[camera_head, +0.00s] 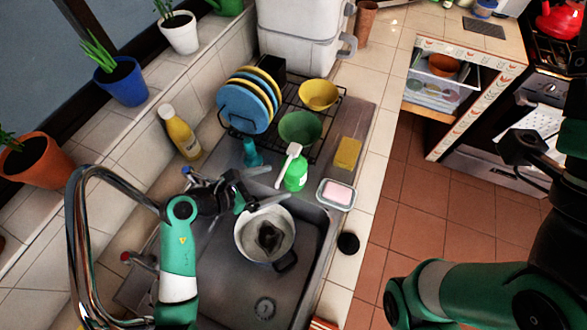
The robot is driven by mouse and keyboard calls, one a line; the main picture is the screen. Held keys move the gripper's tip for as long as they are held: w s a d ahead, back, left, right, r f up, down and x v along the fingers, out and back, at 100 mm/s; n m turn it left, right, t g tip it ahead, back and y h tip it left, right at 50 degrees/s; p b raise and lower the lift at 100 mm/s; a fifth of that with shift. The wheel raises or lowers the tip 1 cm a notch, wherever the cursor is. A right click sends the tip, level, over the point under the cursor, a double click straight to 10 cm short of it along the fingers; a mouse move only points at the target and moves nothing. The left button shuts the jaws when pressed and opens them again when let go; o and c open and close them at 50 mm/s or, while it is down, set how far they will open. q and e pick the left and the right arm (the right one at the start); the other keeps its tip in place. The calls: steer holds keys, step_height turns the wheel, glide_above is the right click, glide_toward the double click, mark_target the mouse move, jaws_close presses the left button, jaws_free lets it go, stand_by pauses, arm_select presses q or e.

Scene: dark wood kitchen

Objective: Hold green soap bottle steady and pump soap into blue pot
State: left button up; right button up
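The green soap bottle (296,173) with a white pump top stands at the sink's back edge. My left gripper (277,186) is just left of the bottle over the sink. Its two fingers are spread, with no object visibly held between them; I cannot tell if a fingertip touches the bottle. A blue pot (122,88) holding a plant stands on the windowsill. My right arm shows at lower right, but its gripper is not visible.
Close around the bottle are a soap dish (336,194), a yellow sponge (347,153), a teal bottle (251,153) and a dish rack (342,97) with plates and bowls. A yellow bottle (180,135) stands behind the sink. The curved metal faucet (74,235) rises at left.

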mark_target(284, 179)
arm_select(q)
steer(key=b+x, duration=0.3)
steer(key=x, duration=0.3)
steer(key=shift+a+f+b, duration=0.1)
steer(key=shift+f+b, duration=0.05)
steer(key=shift+b, duration=0.2)
steer(key=shift+w+d+f, duration=0.1)
steer(key=shift+w+d, duration=0.2)
steer(key=shift+d, duration=0.15)
arm_select(e)
step_height(284, 179, down, 6)
steer(key=shift+r, duration=0.25)
